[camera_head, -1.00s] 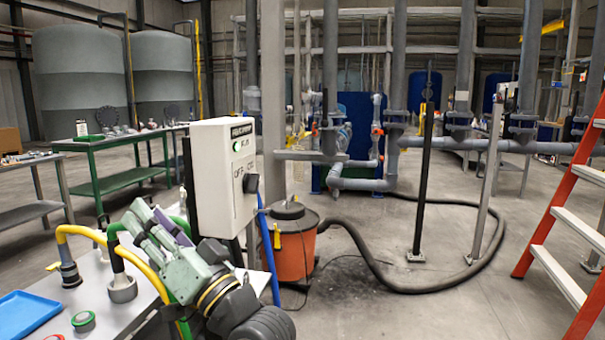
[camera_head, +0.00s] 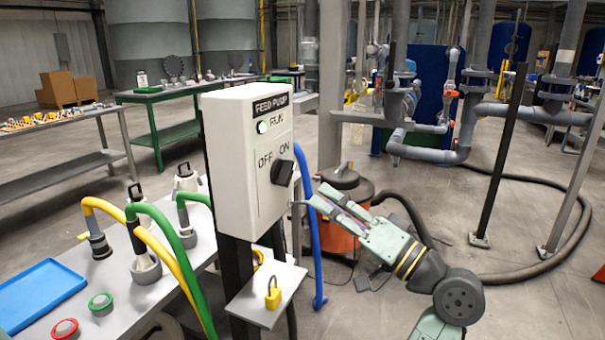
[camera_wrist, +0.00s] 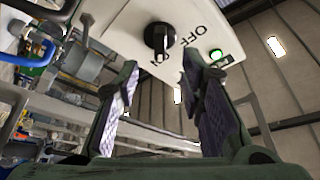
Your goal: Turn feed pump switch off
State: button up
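The feed pump box (camera_head: 245,160) is a white panel on a dark post, labelled FEED PUMP. A green RUN light (camera_head: 262,127) is lit on its face. The black rotary switch (camera_head: 283,172) points toward ON. My gripper (camera_head: 306,199) is to the right of the box, its fingers pointing toward the switch. In the wrist view the switch (camera_wrist: 158,38) lies ahead, beyond the gap between my fingertips (camera_wrist: 160,88). The fingers are spread apart with nothing between them, and they appear clear of the switch.
A small shelf with a yellow padlock (camera_head: 273,297) sits below the box. A table (camera_head: 135,300) with yellow and green hoses and a blue tray (camera_head: 38,293) stands to the left. An orange drum (camera_head: 345,232) with a black hose is behind my arm.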

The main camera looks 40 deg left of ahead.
aim_at(291, 178)
jog(key=p+x, duration=0.2)
jog(key=x, duration=0.7)
jog(key=shift+a, duration=0.1)
jog(key=shift+c, duration=0.2)
grip_shut()
